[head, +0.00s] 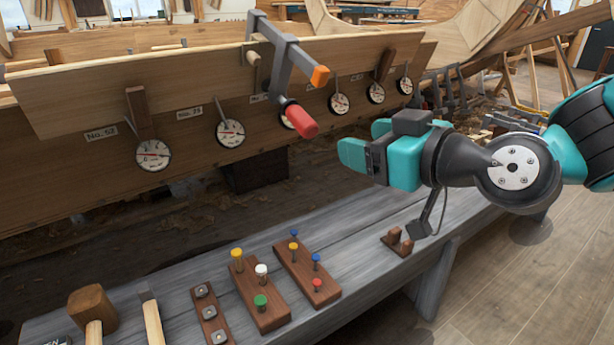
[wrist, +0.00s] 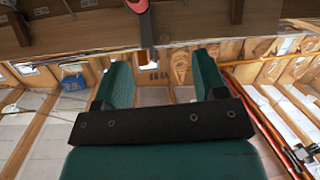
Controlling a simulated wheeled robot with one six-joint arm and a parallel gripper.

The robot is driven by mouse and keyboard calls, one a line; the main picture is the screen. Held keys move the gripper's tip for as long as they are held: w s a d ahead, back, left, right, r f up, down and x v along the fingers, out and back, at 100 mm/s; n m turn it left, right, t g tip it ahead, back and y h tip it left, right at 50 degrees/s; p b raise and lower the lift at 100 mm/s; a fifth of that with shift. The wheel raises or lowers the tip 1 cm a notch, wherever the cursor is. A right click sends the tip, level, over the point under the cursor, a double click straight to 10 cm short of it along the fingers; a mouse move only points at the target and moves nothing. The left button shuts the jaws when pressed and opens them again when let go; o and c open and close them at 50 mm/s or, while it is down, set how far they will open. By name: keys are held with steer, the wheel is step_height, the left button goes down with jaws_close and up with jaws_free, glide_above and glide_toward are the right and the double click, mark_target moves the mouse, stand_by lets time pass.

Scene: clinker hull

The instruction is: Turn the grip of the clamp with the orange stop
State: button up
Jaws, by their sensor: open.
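The clamp (head: 284,58) is a grey metal frame hooked over the top of the wooden plank, with an orange stop (head: 320,76) on its arm. Its red grip (head: 301,121) hangs below, tilted, in front of a dial. A red piece, probably this grip (wrist: 137,5), shows at the top edge of the wrist view, beyond the fingertips and partly cut off. My gripper (head: 350,153) is right of and a little below the grip, apart from it. In the wrist view my gripper (wrist: 158,68) has its two green fingers wide apart with nothing between them.
Several round dials, one a white-faced dial (head: 153,154), line the hull plank (head: 180,80) behind. A grey bench (head: 370,262) stands below, holding pegged wooden blocks (head: 262,295), a mallet (head: 92,310) and a small brown rest (head: 398,241). The space between gripper and grip looks clear.

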mark_target(313, 131)
step_height(313, 131, down, 4)
steer(key=w+t+b, duration=0.2)
steer(key=b, duration=0.1)
steer(key=shift+m+t, duration=0.3)
steer(key=p+x, duration=0.1)
steer(key=x, duration=1)
steer(key=d+p+x, duration=0.1)
steer(key=x, duration=0.5)
steer(key=shift+w+f+p, duration=0.35)
steer(key=c, duration=0.9)
